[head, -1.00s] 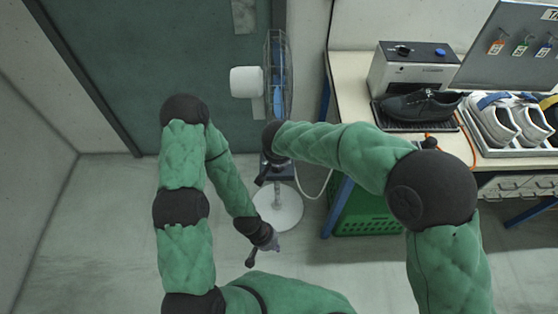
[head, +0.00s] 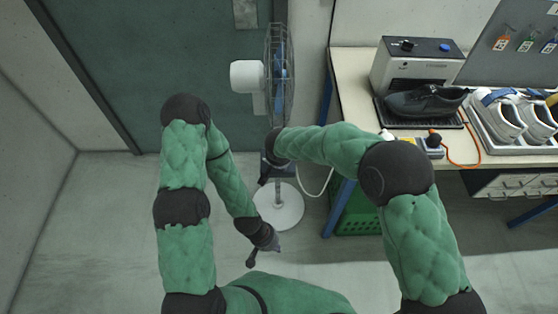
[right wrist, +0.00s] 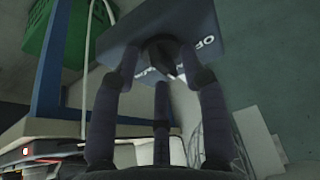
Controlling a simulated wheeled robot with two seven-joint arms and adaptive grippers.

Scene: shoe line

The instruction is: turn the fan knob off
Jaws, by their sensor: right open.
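The standing fan (head: 280,75) with a white motor housing (head: 247,76) stands in front of the dark door in the head view. In the right wrist view its dark control box (right wrist: 200,22) carries pale letters, of which "OF" can be read. The dark knob (right wrist: 163,52) sits on that box between the fingers of my right gripper (right wrist: 160,72), which is open around it. I cannot tell whether the fingers touch it, nor its exact setting. My left gripper (head: 262,250) hangs low over the floor, away from the fan; its fingers are too small to judge.
The workbench (head: 352,95) on the right holds a grey machine (head: 415,68), a dark shoe (head: 425,101), and a tray of light shoes (head: 505,115). A green crate (head: 360,215) stands beneath. The fan's round white base (head: 288,210) is on the floor. Floor at left is clear.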

